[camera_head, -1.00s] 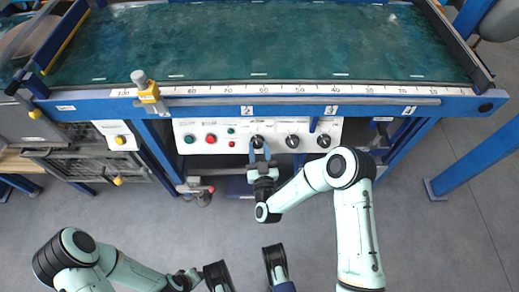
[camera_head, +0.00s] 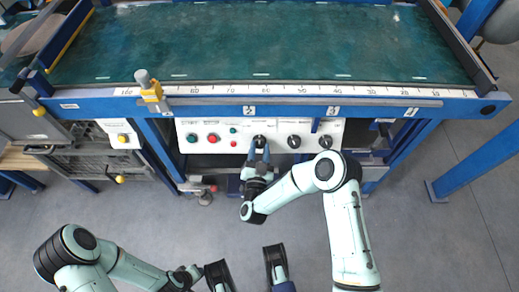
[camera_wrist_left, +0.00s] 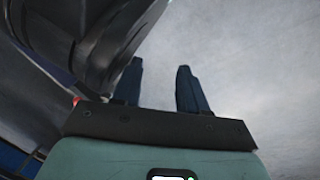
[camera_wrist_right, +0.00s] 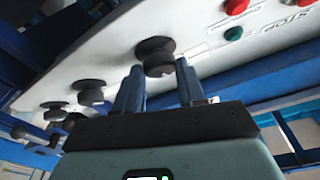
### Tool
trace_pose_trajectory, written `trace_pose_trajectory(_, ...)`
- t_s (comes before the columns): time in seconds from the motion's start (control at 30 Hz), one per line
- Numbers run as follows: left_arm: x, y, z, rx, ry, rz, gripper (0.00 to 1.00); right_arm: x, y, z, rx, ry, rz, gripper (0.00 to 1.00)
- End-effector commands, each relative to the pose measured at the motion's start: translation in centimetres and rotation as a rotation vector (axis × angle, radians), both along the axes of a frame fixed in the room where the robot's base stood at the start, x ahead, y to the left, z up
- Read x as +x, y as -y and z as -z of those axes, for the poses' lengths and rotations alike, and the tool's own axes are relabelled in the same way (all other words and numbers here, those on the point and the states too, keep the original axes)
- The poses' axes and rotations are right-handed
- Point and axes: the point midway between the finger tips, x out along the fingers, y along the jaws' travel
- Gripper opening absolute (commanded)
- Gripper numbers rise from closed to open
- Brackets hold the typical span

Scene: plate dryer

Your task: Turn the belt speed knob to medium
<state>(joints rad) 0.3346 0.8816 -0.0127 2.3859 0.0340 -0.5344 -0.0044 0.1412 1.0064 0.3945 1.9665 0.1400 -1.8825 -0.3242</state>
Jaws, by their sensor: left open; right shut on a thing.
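The white control panel (camera_head: 215,125) carries three black knobs in a row on its right half. My right gripper (camera_head: 259,147) is at the leftmost black knob (camera_head: 259,139), shut on it. In the right wrist view the same knob (camera_wrist_right: 155,52) sits between the fingertips of my right gripper (camera_wrist_right: 160,70). The knob's label and pointer are too small or hidden to read. The other two black knobs (camera_head: 294,142) (camera_head: 325,142) are to its right. My left gripper (camera_wrist_left: 160,68) is open and empty, away from the panel.
Left of the held knob are a red button (camera_head: 212,138), a green button (camera_head: 191,138) and smaller green and red ones. The blue frame rail with a ruler (camera_head: 290,90) and the green belt (camera_head: 260,45) lie above the panel.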

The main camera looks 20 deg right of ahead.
Motion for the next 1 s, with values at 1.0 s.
trace_pose_trajectory(1.0,3.0,1.2,-4.8,-0.009,0.112,0.017,0.43,-4.8,-2.3,0.3,-0.002,-0.007,-0.013,0.49)
